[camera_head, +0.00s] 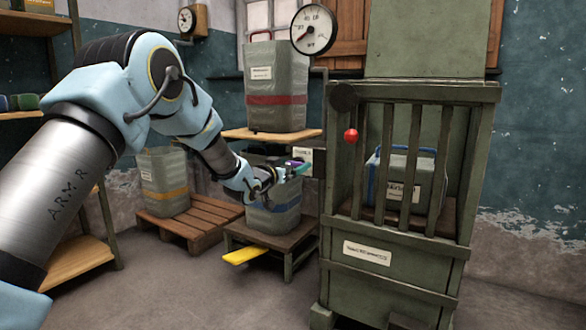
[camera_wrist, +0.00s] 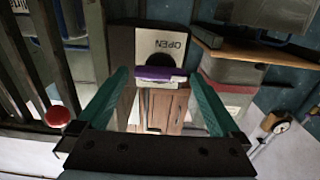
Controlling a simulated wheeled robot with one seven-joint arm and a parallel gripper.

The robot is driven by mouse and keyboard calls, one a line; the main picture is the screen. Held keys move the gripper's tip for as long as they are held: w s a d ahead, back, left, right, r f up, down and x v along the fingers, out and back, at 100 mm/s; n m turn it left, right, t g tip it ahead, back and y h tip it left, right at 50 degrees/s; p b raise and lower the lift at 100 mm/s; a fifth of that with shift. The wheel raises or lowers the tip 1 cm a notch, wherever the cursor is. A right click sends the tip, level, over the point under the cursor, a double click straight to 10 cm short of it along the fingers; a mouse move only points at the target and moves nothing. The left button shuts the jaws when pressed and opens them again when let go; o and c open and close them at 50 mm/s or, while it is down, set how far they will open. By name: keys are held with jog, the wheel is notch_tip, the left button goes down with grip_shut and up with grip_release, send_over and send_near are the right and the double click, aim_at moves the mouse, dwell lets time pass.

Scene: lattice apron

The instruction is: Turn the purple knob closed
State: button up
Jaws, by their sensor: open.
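The purple knob (camera_wrist: 158,73) is a flat bar in front of a white plate (camera_wrist: 152,46) marked OPEN, which appears upside down in the wrist view. My gripper (camera_wrist: 159,78) is open, with its teal fingers on either side of the knob. I cannot tell whether either finger touches it. In the head view, a bit of the purple knob (camera_head: 293,162) shows at my gripper (camera_head: 298,169), beside the white plate (camera_head: 305,156). My gripper hides most of the knob there.
A green barred cage (camera_head: 400,245) with a red ball handle (camera_head: 351,135) stands right of my gripper. A wooden shelf (camera_head: 268,134) holding a grey canister (camera_head: 275,82) is above left. A lower stand (camera_head: 272,236) with a yellow pedal (camera_head: 245,255) is below.

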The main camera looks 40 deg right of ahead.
jog(key=shift+w+d, duration=0.1)
jog(key=shift+d, duration=0.15)
jog(key=c, duration=1.2)
